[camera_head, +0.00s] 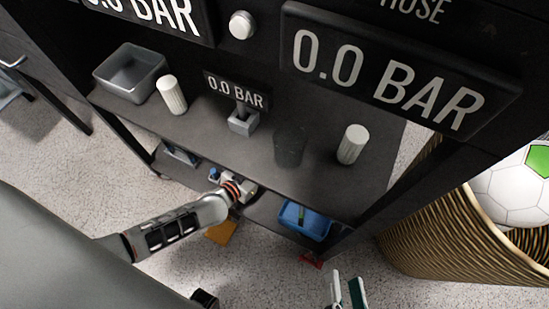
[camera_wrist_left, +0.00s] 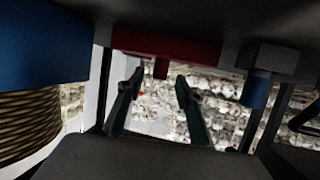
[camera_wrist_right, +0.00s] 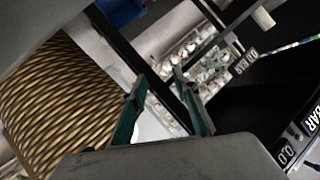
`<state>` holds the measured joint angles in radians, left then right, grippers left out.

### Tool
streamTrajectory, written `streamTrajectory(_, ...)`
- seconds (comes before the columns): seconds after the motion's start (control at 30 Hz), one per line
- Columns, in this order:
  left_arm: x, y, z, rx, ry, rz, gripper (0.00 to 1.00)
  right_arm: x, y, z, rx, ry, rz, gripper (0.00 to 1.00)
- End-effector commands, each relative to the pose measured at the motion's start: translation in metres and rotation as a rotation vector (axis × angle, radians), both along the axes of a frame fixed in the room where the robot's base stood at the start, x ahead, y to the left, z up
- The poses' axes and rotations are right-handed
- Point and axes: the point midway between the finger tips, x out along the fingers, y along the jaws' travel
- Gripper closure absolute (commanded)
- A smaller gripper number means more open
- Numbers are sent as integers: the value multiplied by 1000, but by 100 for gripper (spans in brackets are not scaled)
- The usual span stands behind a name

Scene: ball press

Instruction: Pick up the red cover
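A small red piece (camera_head: 311,261) shows low beside the lower shelf's right end in the head view; I cannot tell whether it is the cover. In the left wrist view a dark red part (camera_wrist_left: 190,50) with a short downward tab lies across the top, beyond and above my left fingertips. My left gripper (camera_wrist_left: 159,84) is open and empty there; in the head view it is hidden by the shelf. My right gripper (camera_head: 346,290) is open and empty near the bottom edge; it also shows open in the right wrist view (camera_wrist_right: 160,84).
The upper shelf (camera_head: 225,125) holds a grey tray (camera_head: 131,73) and white cylinders (camera_head: 352,144). A wicker basket (camera_head: 450,225) with a ball (camera_head: 512,188) stands at right.

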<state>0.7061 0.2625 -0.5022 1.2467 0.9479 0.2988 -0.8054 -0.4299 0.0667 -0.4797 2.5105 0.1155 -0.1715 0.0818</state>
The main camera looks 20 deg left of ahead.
Motion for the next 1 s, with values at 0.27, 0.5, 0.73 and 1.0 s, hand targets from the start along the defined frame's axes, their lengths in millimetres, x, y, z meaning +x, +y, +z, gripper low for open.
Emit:
streamTrajectory(0.27,23,-8,-16,0,8,-2,64,-4,12,-4,147,45,-65,70)
streamTrajectory(0.5,27,-8,-14,0,4,-2,64,-3,13,-1,158,43,-69,70)
streamTrajectory(0.73,27,-8,-14,0,4,-2,100,-3,13,-1,157,42,-69,70)
streamTrajectory(1.0,27,-8,-13,1,4,-1,100,-3,13,-1,157,41,-69,70)
